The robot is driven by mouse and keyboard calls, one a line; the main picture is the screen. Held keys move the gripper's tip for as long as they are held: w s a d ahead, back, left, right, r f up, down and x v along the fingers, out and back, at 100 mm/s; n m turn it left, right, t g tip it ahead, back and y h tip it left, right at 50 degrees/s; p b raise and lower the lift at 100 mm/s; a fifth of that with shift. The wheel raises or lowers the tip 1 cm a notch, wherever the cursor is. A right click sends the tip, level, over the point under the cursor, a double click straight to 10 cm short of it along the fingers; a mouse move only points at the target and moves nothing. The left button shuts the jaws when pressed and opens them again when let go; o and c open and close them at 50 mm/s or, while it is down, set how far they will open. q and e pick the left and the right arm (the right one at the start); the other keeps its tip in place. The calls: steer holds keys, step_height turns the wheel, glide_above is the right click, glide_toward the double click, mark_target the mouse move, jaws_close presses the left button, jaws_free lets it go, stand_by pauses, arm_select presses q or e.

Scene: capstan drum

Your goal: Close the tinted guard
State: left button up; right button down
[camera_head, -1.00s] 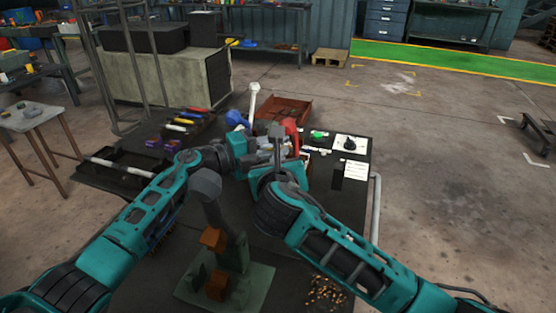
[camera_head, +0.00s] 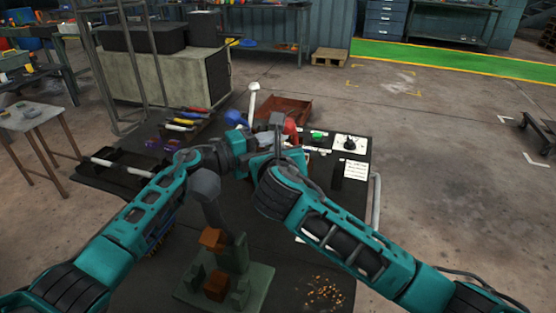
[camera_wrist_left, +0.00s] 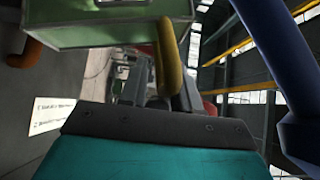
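The red machine part (camera_head: 291,129) stands at the far middle of the dark bench, mostly behind my arms. I cannot make out the tinted guard for sure in either view. My left gripper (camera_head: 262,140) is at this machine, its fingers hidden in the head view. In the left wrist view, an olive-yellow bar (camera_wrist_left: 169,60) runs up between or just in front of its fingers (camera_wrist_left: 163,90); whether they touch it I cannot tell. A green box-like part (camera_wrist_left: 120,25) is above, and a blue bar (camera_wrist_left: 265,45) is at the right. My right arm reaches the same spot; its fingers are hidden.
A rust-brown tray (camera_head: 285,107) lies behind the machine. A white panel with a black knob (camera_head: 349,143) and a printed card (camera_head: 355,169) are to the right. A green stand with orange blocks (camera_head: 225,275) is in front. Coloured-handled tools (camera_head: 182,123) lie at the left.

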arm_select(q)
steer(key=shift+o, duration=0.7)
steer(key=shift+s+f, duration=0.1)
steer(key=shift+f, duration=0.15)
